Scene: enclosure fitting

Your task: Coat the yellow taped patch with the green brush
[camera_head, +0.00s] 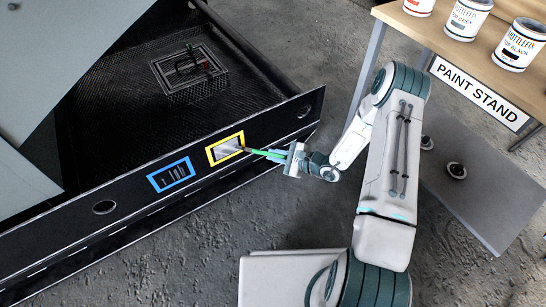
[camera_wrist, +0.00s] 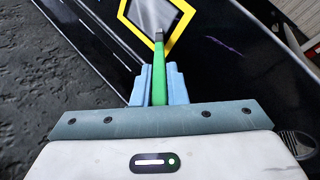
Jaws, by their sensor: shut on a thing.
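The yellow taped patch (camera_head: 225,149) is a yellow outline around a grey area on the front face of a black panel. It also shows at the top of the wrist view (camera_wrist: 181,28). My gripper (camera_head: 284,156) is to the right of the patch, with its blue fingers (camera_wrist: 155,82) shut on the green brush (camera_wrist: 158,75). The brush's green handle (camera_head: 262,153) points at the patch. Its tip appears at the patch's right side in the head view; whether the bristles touch cannot be told.
A blue taped patch (camera_head: 170,174) lies left of the yellow one on the black panel (camera_head: 125,207). A paint stand (camera_head: 482,92) with several paint cans stands at the upper right. A black mesh tray (camera_head: 115,105) lies behind the panel. Open grey floor (camera_head: 180,255) is in front.

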